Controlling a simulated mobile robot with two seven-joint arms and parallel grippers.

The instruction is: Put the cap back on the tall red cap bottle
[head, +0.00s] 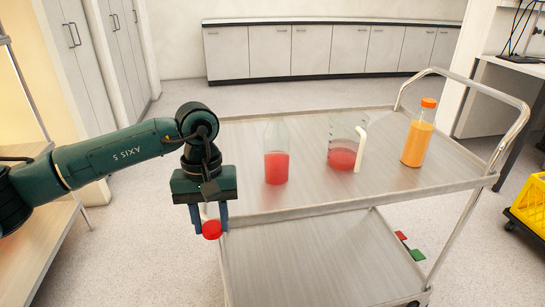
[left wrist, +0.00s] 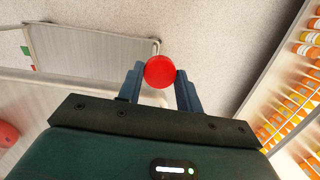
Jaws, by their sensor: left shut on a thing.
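My left gripper (head: 209,225) is shut on a red cap (head: 212,230) and holds it in the air just off the left end of the cart. In the left wrist view the red cap (left wrist: 160,72) sits between the two fingers. A clear bottle with red juice and no cap (head: 277,168) stands upright on the cart's top, to the right of the gripper and apart from it. My right gripper is not in view.
The metal cart (head: 300,208) also carries a glass jug with red liquid (head: 342,158) and an orange-capped orange bottle (head: 417,140). A rail rises at its right end. Red and green pieces (head: 410,247) show at the lower right. A yellow crate (head: 530,208) stands far right.

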